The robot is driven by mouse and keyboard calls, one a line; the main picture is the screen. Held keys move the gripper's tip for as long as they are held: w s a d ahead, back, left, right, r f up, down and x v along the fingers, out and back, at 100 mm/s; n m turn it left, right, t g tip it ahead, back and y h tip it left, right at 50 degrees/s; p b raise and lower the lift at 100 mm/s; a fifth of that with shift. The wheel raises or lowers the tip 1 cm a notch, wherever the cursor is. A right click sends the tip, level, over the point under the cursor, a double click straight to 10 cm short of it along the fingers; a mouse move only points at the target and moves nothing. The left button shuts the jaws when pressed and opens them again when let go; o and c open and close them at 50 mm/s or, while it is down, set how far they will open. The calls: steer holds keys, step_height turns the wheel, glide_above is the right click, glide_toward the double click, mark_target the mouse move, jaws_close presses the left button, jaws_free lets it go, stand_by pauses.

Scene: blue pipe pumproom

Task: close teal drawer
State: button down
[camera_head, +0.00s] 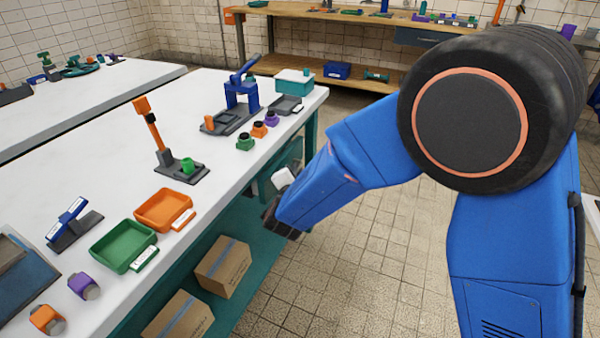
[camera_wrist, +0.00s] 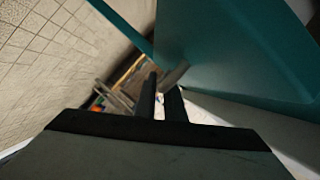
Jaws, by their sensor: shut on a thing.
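The teal drawer (camera_head: 267,186) is under the white tabletop's right edge in the head view, partly hidden by my arm. In the wrist view a broad teal surface (camera_wrist: 235,45), apparently the drawer, fills the upper right. My gripper (camera_wrist: 163,88) shows there as two dark fingers close together, beside a grey bar (camera_wrist: 176,74) at the teal surface that looks like the drawer's handle. The fingers are shut on this handle; the exact contact is dark and hard to see. How far the drawer stands out cannot be told. In the head view my arm hides the fingertips.
The white table (camera_head: 110,170) holds an orange tray (camera_head: 163,209), a green tray (camera_head: 122,245), a blue press (camera_head: 241,90) and other small items. Cardboard boxes (camera_head: 223,265) stand on the teal shelf below. The tiled floor (camera_head: 350,270) to the right is clear.

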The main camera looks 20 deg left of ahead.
steer(key=shift+w+a, duration=0.1)
steer(key=shift+a, duration=1.35)
steer(key=shift+r, duration=0.1)
steer(key=c, duration=2.1)
jaws_free()
steer(key=shift+a, duration=0.1)
steer(key=v, duration=1.7)
steer(key=shift+s, duration=0.2)
